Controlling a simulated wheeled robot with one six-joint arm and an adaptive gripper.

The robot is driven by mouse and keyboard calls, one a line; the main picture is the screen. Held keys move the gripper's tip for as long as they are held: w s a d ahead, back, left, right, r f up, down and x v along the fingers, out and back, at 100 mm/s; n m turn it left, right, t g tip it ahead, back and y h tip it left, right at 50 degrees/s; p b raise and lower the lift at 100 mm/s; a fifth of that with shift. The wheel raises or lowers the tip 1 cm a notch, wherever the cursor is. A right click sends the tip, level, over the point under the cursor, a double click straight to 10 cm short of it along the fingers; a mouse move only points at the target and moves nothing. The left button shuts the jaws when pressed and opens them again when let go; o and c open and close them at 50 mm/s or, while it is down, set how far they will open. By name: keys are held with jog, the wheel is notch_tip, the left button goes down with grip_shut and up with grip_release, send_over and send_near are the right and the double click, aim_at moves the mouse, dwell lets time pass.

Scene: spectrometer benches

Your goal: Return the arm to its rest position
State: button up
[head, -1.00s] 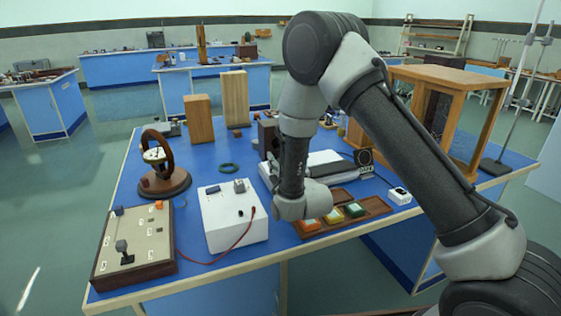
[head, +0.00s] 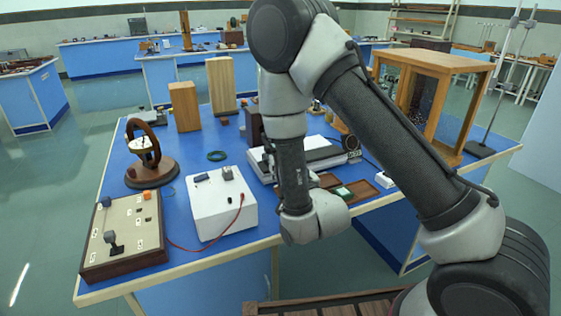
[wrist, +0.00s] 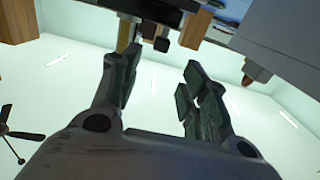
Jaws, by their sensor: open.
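My arm is bent, and its wrist end hangs over the front edge of the blue bench (head: 205,150) in the head view. The fingers are hidden behind the wrist there. In the wrist view my gripper (wrist: 160,82) shows its two fingers spread apart with nothing between them. A pale, bright surface lies behind the fingers. The wooden tray (head: 363,190) with a green-topped block (head: 342,192) sits on the bench right behind my wrist, partly hidden by it.
A white box (head: 221,210) with a red lead, a switch panel (head: 124,238) and a wheel-like instrument (head: 148,160) stand left of my wrist. A wooden frame cabinet (head: 440,60) and a metal stand (head: 495,110) are at the right. Open floor (head: 40,200) lies left of the bench.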

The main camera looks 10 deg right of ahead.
jog(key=d+r+m+g+h, duration=0.3)
jog(key=d+r+g, duration=0.3)
jog(key=d+r, duration=0.55)
jog(key=s+d+r+g+h, duration=0.1)
jog(key=s+d+r+g, duration=0.1)
jog(key=s+d, duration=0.3)
jog(key=s+d+r+g, duration=0.2)
jog(key=s+d, duration=0.3)
jog(key=s, duration=0.8)
jog(key=s+d+r+g+h, duration=0.1)
jog(key=s+d+r+g, duration=0.2)
jog(key=s+d, duration=0.3)
jog(key=s, duration=0.4)
jog(key=shift+r+m+h, duration=0.15)
jog(key=shift+m+h, duration=0.15)
jog(key=shift+d, duration=0.1)
